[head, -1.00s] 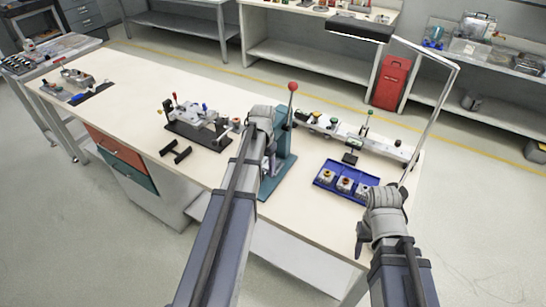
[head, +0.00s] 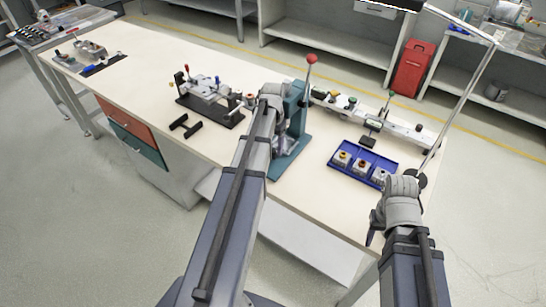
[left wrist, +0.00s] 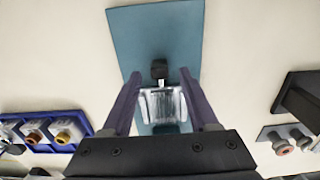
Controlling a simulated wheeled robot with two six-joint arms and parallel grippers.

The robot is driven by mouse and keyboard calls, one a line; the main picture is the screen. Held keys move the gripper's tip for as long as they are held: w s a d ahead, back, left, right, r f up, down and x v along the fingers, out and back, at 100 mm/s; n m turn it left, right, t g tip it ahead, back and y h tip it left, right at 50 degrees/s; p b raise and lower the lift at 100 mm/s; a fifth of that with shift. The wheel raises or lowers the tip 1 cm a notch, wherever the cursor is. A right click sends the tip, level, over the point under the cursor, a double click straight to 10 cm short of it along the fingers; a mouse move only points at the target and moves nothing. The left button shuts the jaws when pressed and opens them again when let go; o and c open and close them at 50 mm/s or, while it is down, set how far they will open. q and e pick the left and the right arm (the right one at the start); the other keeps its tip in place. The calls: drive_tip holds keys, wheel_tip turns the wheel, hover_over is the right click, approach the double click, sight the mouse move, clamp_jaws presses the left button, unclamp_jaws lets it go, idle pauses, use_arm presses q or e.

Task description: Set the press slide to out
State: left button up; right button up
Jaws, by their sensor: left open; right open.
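The teal press (head: 296,105) stands on the workbench, with a red-knobbed lever (head: 311,60) pointing up. In the left wrist view its teal base plate (left wrist: 165,35) lies below my left gripper (left wrist: 158,88). The silver press slide (left wrist: 162,105), with a small black knob (left wrist: 159,68), shows between the two spread fingers. I cannot tell whether the fingers touch it. In the head view my left wrist (head: 274,94) is beside the press and hides its fingers. My right gripper (head: 374,232) is open and empty near the bench's front edge, below the blue tray.
The blue tray (head: 344,172) holds several small button blocks, right of the press. A clamp fixture (head: 211,97) and black brackets (head: 185,126) are left of it. A long white rail fixture (head: 400,128) lies behind the tray. The bench's left middle (head: 150,75) is clear.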

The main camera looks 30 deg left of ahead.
sight(273, 151)
use_arm(q)
drive_tip(key=shift+f+b, duration=0.95)
drive_tip(key=shift+f, duration=0.55)
use_arm(e)
drive_tip(key=shift+f, duration=1.5)
use_arm(q)
drive_tip(key=shift+r, duration=0.1)
drive_tip(key=shift+c, duration=0.2)
clamp_jaws()
